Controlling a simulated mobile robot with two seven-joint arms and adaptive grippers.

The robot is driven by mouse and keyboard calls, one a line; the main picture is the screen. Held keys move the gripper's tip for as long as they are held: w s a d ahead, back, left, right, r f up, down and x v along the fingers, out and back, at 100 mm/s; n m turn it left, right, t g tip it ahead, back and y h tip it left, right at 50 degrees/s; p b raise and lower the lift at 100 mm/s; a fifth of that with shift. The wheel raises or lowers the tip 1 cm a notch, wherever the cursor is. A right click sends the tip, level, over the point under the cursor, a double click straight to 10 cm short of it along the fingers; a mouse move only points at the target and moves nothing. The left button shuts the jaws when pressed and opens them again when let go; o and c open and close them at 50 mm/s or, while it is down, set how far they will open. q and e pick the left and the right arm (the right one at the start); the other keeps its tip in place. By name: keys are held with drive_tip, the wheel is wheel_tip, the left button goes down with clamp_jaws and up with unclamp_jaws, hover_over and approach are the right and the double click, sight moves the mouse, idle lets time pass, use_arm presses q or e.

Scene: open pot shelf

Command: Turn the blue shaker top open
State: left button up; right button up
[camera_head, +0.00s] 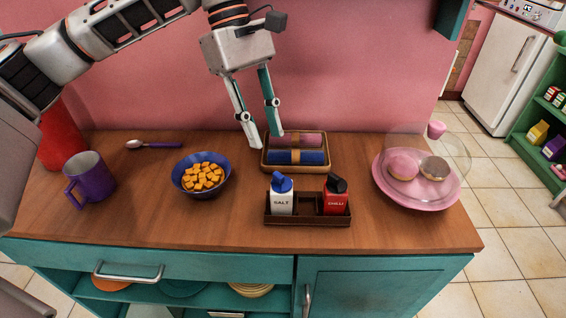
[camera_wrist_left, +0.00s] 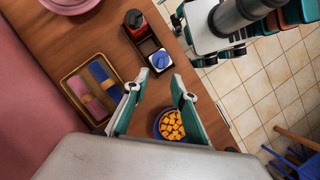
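The shaker with the blue top (camera_head: 281,183) has a white body labelled SALT (camera_head: 281,204) and stands upright in the left compartment of a dark wooden caddy (camera_head: 308,220). Its blue top also shows in the left wrist view (camera_wrist_left: 160,59). A red shaker (camera_head: 334,203) with a black top stands in the right compartment; the middle one looks empty. My left gripper (camera_head: 264,140) is open and empty, behind the caddy in the head view, by the tray of rolled cloths. In the left wrist view, its fingers (camera_wrist_left: 155,87) are spread apart, clear of the shaker.
A tray (camera_head: 297,168) with pink and blue rolls lies behind the caddy. A blue bowl of orange cubes (camera_head: 201,176) and a purple mug (camera_head: 89,180) stand left. A pink plate (camera_head: 420,196) under a clear dome is right. The counter's front strip is free.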

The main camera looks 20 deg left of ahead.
sight(278, 174)
use_arm(q)
drive_tip(key=shift+b+x, duration=0.3)
drive_tip(key=shift+x, duration=3.6)
drive_tip(key=shift+s+d+r, duration=0.1)
drive_tip(key=shift+s, duration=0.05)
clamp_jaws()
